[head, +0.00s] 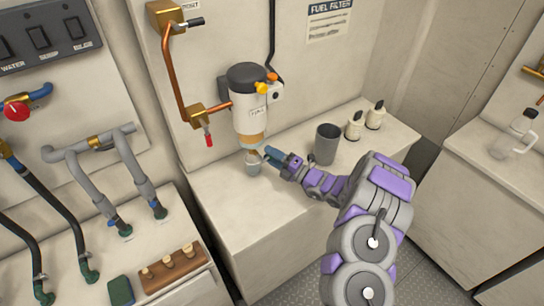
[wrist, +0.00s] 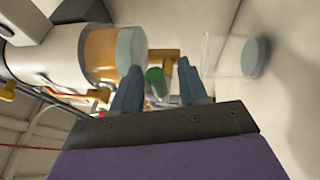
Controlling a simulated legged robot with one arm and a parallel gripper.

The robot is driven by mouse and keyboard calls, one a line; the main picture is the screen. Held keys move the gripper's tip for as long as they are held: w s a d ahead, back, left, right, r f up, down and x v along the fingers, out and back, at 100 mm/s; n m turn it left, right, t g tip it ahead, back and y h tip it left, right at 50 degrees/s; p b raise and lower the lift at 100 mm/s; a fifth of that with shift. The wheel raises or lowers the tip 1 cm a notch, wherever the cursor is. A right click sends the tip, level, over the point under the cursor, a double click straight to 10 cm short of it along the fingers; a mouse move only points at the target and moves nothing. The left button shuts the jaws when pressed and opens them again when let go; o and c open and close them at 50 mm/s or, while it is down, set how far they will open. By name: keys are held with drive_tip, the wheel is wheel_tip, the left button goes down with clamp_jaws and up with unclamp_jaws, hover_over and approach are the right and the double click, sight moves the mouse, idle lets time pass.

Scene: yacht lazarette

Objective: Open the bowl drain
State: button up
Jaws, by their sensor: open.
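The fuel filter (head: 250,112) is on the wall panel, with a black cap, a white body and an amber bowl (head: 252,140) at its lower end. The bowl also shows in the wrist view (wrist: 102,54), with a grey-green end. My gripper (head: 271,156) is below and right of the bowl, its blue fingers apart and nothing seen held. In the wrist view, a green cylinder (wrist: 155,80) and a brass-coloured piece (wrist: 168,60) show between or beyond the fingers (wrist: 157,70). I cannot tell which part is the drain, or whether a finger touches it.
A small clear cup (head: 253,166) stands on the counter (head: 235,205) under the bowl, close to my gripper. A dark grey cup (head: 326,144) and two small bottles (head: 365,121) stand to the right. A copper pipe (head: 175,75) with a red-handled valve (head: 208,139) is left of the filter.

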clamp_jaws()
drive_tip(key=r+n+g+p, duration=0.1)
drive_tip(key=n, duration=0.1)
drive_tip(key=shift+r+n+p, duration=0.2)
drive_tip(key=shift+n+p, duration=0.1)
drive_tip(key=shift+s+a+r+n+h, duration=0.1)
drive_tip(key=shift+n+h, duration=0.3)
drive_tip(key=shift+n, duration=0.1)
drive_tip(key=shift+n+g, duration=0.3)
drive_tip(key=shift+n, duration=0.1)
unclamp_jaws()
